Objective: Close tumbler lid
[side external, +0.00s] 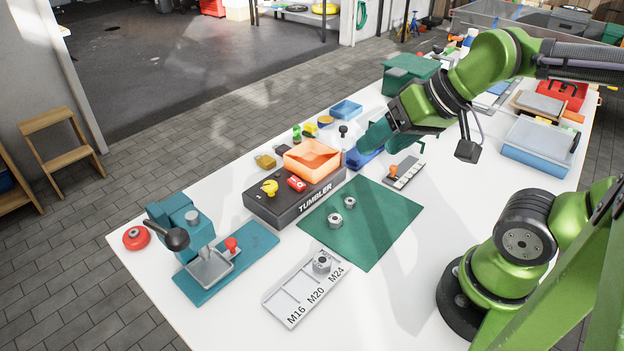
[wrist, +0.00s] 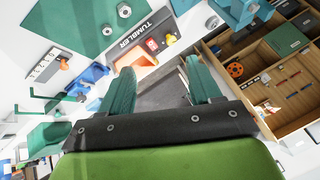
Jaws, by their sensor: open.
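The tumbler is a dark box (side external: 272,208) with TUMBLER printed on its front, standing left of centre on the white bench. An orange open-topped part (side external: 312,158) sits at its right end; I cannot tell how the lid is hinged. A yellow knob (side external: 269,187) and a red switch (side external: 297,184) are on its left top. My gripper (side external: 368,142) is open and empty, above the bench to the right of the tumbler. In the wrist view its two teal fingers (wrist: 160,88) are spread apart, and the tumbler (wrist: 131,38) shows beyond them, with the orange part partly visible.
A green mat (side external: 375,225) with two nuts lies before the tumbler. A blue bin (side external: 365,158) is below my gripper. A teal press (side external: 240,262) stands left, a labelled nut tray (side external: 290,290) in front. Small coloured items line the back edge.

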